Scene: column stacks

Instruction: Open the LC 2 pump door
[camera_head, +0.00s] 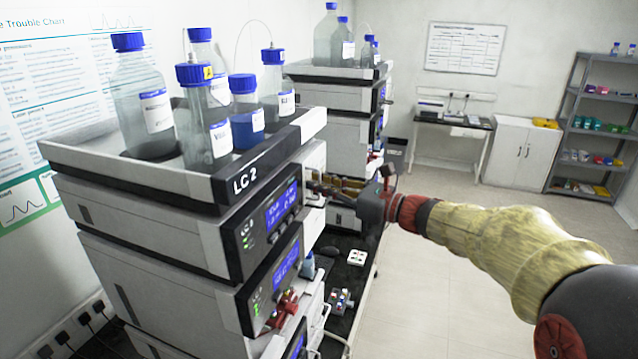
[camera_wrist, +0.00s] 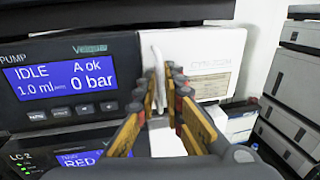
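The LC 2 stack (camera_head: 150,240) stands at the left, its name on the top tray's front. The pump is its upper module, with a lit blue display (camera_head: 283,207). In the wrist view the display (camera_wrist: 60,82) reads IDLE, A ok, 0 bar. The pale pump door (camera_wrist: 213,62) is to its right and looks shut. A white upright handle (camera_wrist: 158,60) stands out from the door's left part. My gripper (camera_wrist: 161,88) has one finger on each side of the handle; contact is unclear. In the head view my gripper (camera_head: 335,188) is at the pump's front right.
Bottles with blue caps (camera_head: 145,100) stand in the tray (camera_head: 170,182) on top. A second stack (camera_head: 335,110) is behind. A lower module with a display (camera_wrist: 90,158) sits under the pump. Open floor (camera_head: 430,270) lies at the right.

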